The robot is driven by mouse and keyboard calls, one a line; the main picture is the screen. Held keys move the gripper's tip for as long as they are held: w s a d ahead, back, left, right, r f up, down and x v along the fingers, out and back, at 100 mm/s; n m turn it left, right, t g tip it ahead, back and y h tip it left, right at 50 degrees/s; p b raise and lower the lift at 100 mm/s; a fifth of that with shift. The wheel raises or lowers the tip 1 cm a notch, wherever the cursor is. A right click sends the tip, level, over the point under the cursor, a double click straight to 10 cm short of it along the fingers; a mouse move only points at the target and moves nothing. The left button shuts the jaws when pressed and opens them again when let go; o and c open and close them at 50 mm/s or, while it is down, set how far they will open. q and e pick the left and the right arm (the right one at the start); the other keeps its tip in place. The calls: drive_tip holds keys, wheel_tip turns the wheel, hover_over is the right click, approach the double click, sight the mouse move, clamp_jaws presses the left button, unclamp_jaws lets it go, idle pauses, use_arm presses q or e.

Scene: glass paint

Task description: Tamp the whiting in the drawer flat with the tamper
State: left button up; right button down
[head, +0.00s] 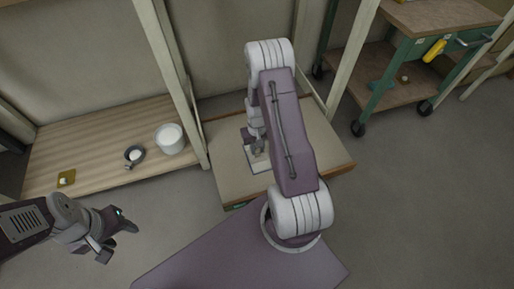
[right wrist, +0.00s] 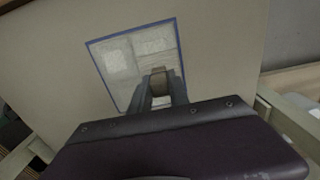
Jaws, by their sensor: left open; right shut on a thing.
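A drawer-like wooden unit (head: 322,165) with a pale flat surface stands below my right arm. On that surface lies a blue-edged rectangle (right wrist: 178,50) with paler square patches inside; in the head view it shows partly behind my gripper. My right gripper (head: 258,150) points down over this rectangle. In the right wrist view its fingers (right wrist: 160,92) are shut on a small brown piece, seemingly the tamper's handle (right wrist: 158,77). The tamper's lower part is hidden, and I cannot tell whether it touches the surface. My left gripper (head: 119,240) is open and empty, over the floor at the lower left.
A low wooden shelf (head: 90,135) at the left holds a white tub (head: 170,144), a dark bowl with white contents (head: 134,157) and a small yellowish item (head: 66,179). A green wheeled cart (head: 405,50) stands at the upper right. The floor at right is clear.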

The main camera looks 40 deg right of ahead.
idle(1.0)
drive_tip(key=shift+p, duration=0.35)
wheel_tip(320, 180, up, 2)
drive_tip(key=shift+r+p, duration=0.15)
drive_tip(key=shift+p, duration=1.05)
drive_tip(key=shift+s+d+p, duration=0.2)
drive_tip(key=shift+s+d, duration=0.15)
drive_tip(key=shift+d, duration=0.75)
drive_tip(key=shift+s+d+p, duration=0.15)
drive_tip(key=shift+s+d, duration=0.2)
drive_tip(key=shift+d, duration=0.8)
drive_tip(key=shift+s+d+p, duration=0.2)
drive_tip(key=shift+s+d, duration=0.15)
drive_tip(key=shift+d, duration=0.75)
drive_tip(key=shift+f, duration=0.2)
